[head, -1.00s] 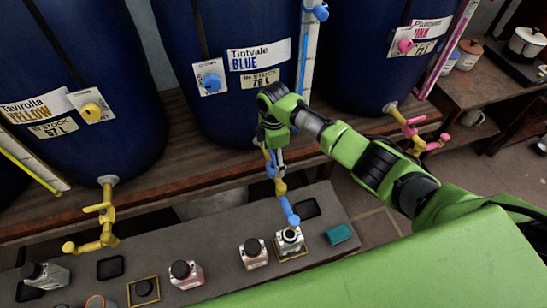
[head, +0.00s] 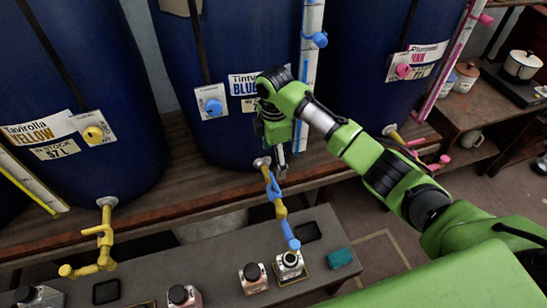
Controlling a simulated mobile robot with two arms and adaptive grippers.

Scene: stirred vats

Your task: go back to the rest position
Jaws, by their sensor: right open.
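My right gripper (head: 281,168) is open and empty, pointing down in front of the blue vat (head: 180,95). It is just above and beside that vat's tap (head: 281,207), which has a blue handle and blue spout; whether they touch cannot be told. My right arm comes in from the right and hides part of the vat's "Tintvale BLUE" label (head: 241,84). Under the spout stands an open-necked bottle (head: 290,267) on a yellow-edged mat. My left gripper is out of view.
The yellow vat (head: 75,90) with its yellow tap (head: 103,240) stands left, the pink vat (head: 365,60) right. Capped bottles (head: 252,278) and a teal block (head: 340,258) sit on the grey bench (head: 215,270). A side table (head: 470,120) with pots is at the right.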

